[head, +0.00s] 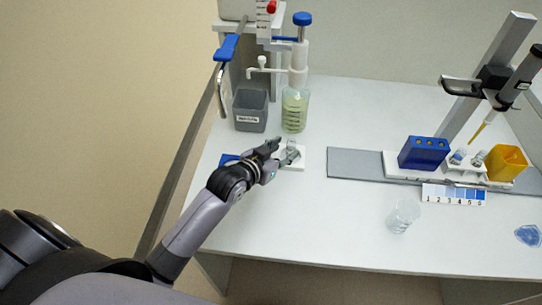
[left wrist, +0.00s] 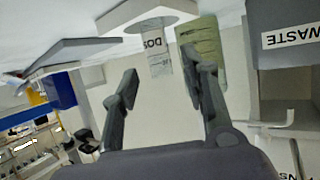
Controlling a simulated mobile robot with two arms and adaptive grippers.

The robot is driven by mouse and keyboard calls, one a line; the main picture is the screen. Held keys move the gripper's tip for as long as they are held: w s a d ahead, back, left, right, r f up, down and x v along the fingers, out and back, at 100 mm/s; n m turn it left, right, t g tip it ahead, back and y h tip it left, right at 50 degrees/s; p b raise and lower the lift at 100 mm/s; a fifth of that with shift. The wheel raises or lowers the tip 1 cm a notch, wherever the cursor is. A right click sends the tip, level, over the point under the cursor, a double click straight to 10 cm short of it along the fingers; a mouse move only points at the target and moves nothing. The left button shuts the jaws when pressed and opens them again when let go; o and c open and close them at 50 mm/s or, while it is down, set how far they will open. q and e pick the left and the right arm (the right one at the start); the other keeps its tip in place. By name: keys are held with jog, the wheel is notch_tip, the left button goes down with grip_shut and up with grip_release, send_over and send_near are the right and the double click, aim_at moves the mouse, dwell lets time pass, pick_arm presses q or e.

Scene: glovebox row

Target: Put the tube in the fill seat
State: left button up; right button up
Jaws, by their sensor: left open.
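A small clear tube (head: 292,146) stands at a white block seat (head: 298,162) on the bench, in front of the green-liquid dispenser bottle. My right gripper is out of view.
The dispenser bottle (head: 295,108) and a grey waste bin (head: 250,111) stand just behind. To the right are a blue rack (head: 423,153), a white rack with small tubes, a yellow box (head: 506,163) and a pipette stand. A clear beaker (head: 402,216) stands at front; the bench centre is clear.

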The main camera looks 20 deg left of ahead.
pick_arm(q)
jog(key=v, duration=0.7)
jog(key=shift+s, duration=0.15)
